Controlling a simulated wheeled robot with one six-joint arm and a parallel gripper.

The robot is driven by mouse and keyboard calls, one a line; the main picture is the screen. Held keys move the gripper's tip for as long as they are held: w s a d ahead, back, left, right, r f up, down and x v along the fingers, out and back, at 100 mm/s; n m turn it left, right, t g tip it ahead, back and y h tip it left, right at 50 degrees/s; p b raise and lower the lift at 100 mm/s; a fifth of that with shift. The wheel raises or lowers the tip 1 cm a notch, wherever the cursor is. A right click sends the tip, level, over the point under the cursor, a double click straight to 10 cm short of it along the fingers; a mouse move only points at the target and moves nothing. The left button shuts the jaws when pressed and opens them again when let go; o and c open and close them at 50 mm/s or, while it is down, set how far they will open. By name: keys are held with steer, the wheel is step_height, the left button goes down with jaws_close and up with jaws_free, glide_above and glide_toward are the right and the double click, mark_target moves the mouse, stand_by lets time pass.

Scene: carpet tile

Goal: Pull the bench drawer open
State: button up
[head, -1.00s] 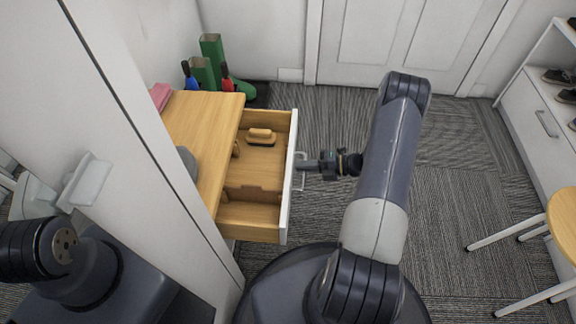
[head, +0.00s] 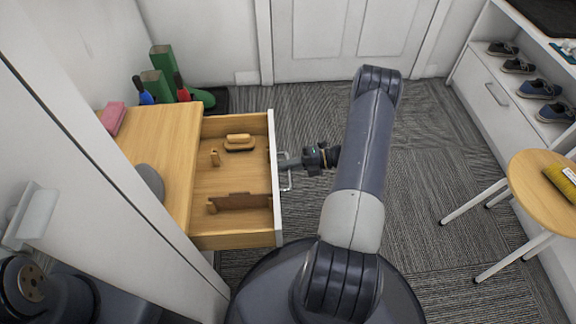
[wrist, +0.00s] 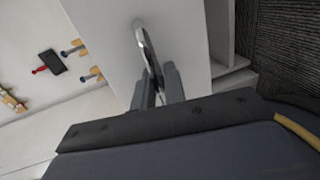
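The bench drawer (head: 277,190) stands well out from the wooden bench (head: 165,150), and its inside shows from above in the head view. A brush with a wooden back (head: 239,142) and other small wooden pieces lie in it. The drawer's metal handle (head: 287,173) is on its white front. My gripper (head: 288,163) is at the handle in the head view. In the wrist view, the fingers of my gripper (wrist: 160,88) lie on both sides of the handle bar (wrist: 148,50) and appear closed around it. The exact contact is partly hidden.
Green boots (head: 163,62) stand behind the bench. A shoe rack (head: 520,85) with several shoes is at the right. A round stool (head: 545,180) with a yellow item stands at the right front.

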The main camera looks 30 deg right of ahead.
steer(key=o, duration=0.3)
steer(key=p+v, duration=0.2)
steer(key=v, duration=0.8)
steer(key=shift+s+d, duration=0.25)
steer(key=shift+d, duration=0.1)
steer(key=b+x, duration=0.2)
steer(key=x, duration=0.8)
steer(key=shift+w+a, duration=0.3)
steer(key=shift+a, duration=0.3)
